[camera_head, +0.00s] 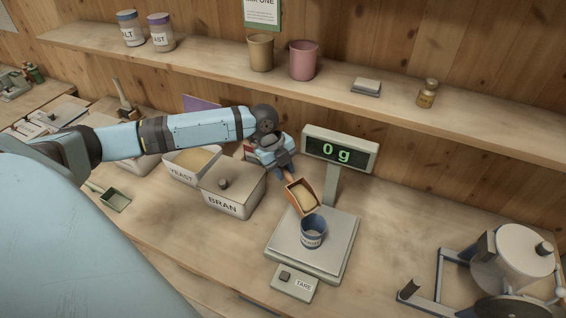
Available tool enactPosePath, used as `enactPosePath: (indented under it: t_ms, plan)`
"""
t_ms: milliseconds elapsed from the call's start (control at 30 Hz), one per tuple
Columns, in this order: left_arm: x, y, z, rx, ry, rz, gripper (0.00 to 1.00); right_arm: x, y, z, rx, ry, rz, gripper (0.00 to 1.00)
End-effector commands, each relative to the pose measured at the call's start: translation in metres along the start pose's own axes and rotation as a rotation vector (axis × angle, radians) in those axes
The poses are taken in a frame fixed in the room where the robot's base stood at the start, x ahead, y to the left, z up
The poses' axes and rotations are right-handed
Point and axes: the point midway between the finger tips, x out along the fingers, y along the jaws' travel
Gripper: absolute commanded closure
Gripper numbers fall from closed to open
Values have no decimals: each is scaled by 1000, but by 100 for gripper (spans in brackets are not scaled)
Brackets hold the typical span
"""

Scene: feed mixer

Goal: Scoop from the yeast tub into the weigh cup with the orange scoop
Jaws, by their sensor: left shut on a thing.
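My left gripper (284,168) is shut on the handle of the orange scoop (291,190). The scoop is tilted toward the viewer and holds a pale tan powder (304,196). Its lip is just above and behind the weigh cup (313,228), a small blue cup with a label. The cup stands upright on the scale plate (284,243). The scale display (338,150) reads 0 g. The yeast tub (180,176), labelled YEAST, is open and holds tan powder; my left arm passes over its back. My right gripper is not in view.
A lidded BRAN tub (231,192) stands between the yeast tub and the scale. A green scoop (112,199) lies at the left. A metal mixer or mill (513,262) stands at the right. A shelf (400,98) with jars and cups runs behind.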

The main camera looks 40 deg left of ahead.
Motion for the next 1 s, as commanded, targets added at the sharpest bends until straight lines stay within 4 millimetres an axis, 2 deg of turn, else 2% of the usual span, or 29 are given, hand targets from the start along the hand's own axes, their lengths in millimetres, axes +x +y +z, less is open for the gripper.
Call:
enactPosePath:
  t_ms: [300, 1000]
  plan:
    - [10, 2, 2, 0, 0, 0, 99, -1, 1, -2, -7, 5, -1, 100]
    - [-6, -2, -12, 30, -151, 15, 99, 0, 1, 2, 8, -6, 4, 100]
